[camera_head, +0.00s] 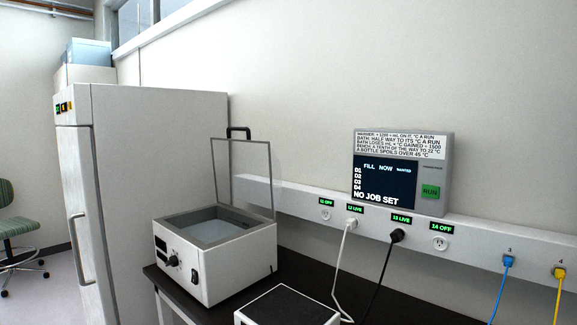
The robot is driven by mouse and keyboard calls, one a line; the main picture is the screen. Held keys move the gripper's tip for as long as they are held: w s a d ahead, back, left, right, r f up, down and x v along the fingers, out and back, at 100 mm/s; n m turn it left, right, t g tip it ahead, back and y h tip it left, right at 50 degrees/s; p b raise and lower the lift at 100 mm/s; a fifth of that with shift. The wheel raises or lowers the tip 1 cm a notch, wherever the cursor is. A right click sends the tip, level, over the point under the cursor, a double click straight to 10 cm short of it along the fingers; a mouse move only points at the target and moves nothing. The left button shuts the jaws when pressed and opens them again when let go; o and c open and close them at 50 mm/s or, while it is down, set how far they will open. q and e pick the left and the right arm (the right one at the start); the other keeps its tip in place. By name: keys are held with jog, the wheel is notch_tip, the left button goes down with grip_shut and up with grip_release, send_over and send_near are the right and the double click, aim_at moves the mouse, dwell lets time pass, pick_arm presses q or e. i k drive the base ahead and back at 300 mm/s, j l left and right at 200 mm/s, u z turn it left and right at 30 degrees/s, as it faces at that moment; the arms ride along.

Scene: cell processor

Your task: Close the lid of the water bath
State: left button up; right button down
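The water bath (226,266) is a white box on the dark bench, with a dial and a small dark display on its front. Its basin (212,228) is uncovered and looks grey inside. The clear lid (243,175) stands upright, open, hinged at the back right of the box. A black handle (238,131) is at the lid's top edge. Neither of my grippers is in view.
A white box with a dark top (288,305) stands on the bench (180,297) in front. A wall panel (401,172) and a socket rail with white and black cables are behind. A tall white fridge (150,190) stands left, and a green chair (14,224) is farther left.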

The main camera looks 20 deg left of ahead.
aim_at(247, 129)
jog(key=j+z, duration=0.2)
jog(key=j, duration=1.65)
jog(key=k+j, duration=0.15)
jog(key=j, duration=0.75)
jog(key=z, duration=0.05)
